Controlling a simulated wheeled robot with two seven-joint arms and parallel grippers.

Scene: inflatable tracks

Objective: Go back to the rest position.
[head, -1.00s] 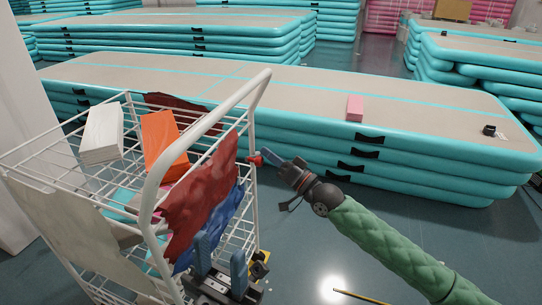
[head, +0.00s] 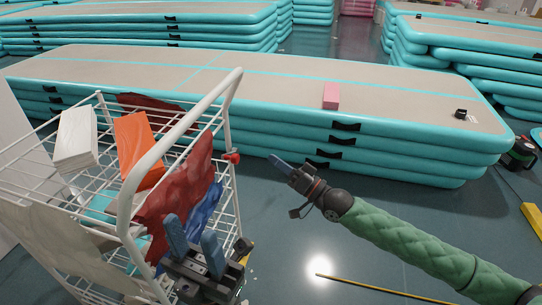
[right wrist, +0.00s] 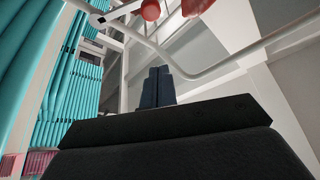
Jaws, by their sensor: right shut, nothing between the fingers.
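My right gripper (head: 274,158) is at the end of the green-sleeved arm, right of the white wire cart (head: 140,185). Its blue fingers are shut together with nothing between them; they also show closed in the right wrist view (right wrist: 157,70). It is apart from the cart in the head view. My left gripper (head: 190,228) is low in the head view, in front of the cart's near side. Its two blue fingers stand apart and point up, with no object seen between them. Whether it touches the cloths behind it cannot be told.
The cart holds a white block (head: 76,138), an orange block (head: 136,145), and red (head: 185,185) and blue cloths. A teal inflatable track stack (head: 390,150) lies behind, with a pink block (head: 331,96) on top. A yellow stick (head: 380,290) lies on open floor.

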